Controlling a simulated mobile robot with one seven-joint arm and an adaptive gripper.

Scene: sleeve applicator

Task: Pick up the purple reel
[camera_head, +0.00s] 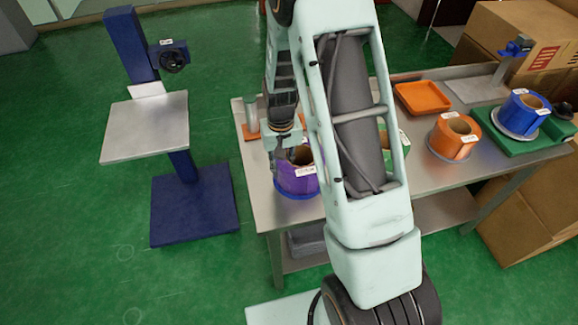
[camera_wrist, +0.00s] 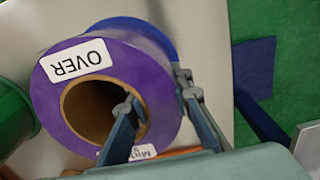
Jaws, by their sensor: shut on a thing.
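The purple reel (camera_head: 296,180) stands upright on a blue base near the left end of the metal table, partly hidden behind my arm in the head view. In the wrist view the purple reel (camera_wrist: 52,103) shows a white label reading "OVER" and a brown cardboard core. My gripper (camera_wrist: 158,102) is shut on the reel's wall, one finger inside the core and the other against the outer side. In the head view my gripper (camera_head: 281,160) is at the reel's top left edge. I cannot tell whether the reel is clear of the table.
A green reel (camera_head: 397,149) stands close to the right, partly hidden by my arm. An orange reel (camera_head: 453,136), an orange tray (camera_head: 422,97) and a blue reel (camera_head: 521,113) on a green tray (camera_head: 530,138) are further right. A blue stand with a grey plate (camera_head: 145,127) is at left.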

